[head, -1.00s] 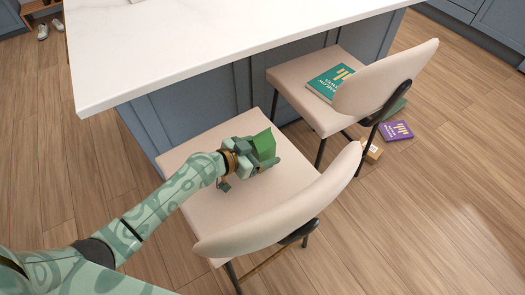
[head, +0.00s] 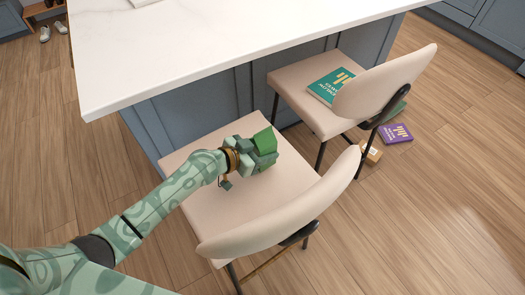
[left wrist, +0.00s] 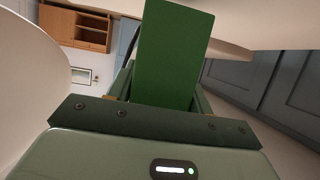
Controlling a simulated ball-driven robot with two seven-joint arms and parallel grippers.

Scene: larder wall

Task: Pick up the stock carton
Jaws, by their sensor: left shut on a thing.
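The stock carton (head: 265,140) is a small green box above the seat of the nearer beige chair. My left gripper (head: 262,155) is shut on it. In the left wrist view the carton (left wrist: 172,55) stands up between the fingers as a plain green face. Its lower part is hidden by the gripper. I cannot tell whether it touches the seat. My right gripper is in neither view.
The nearer chair (head: 205,215) has its backrest (head: 285,215) right of my arm. A white counter (head: 200,45) overhangs behind. A second chair (head: 285,80) holds a teal book (head: 325,88). A purple book (head: 396,133) and a cardboard box (head: 373,156) lie on the floor.

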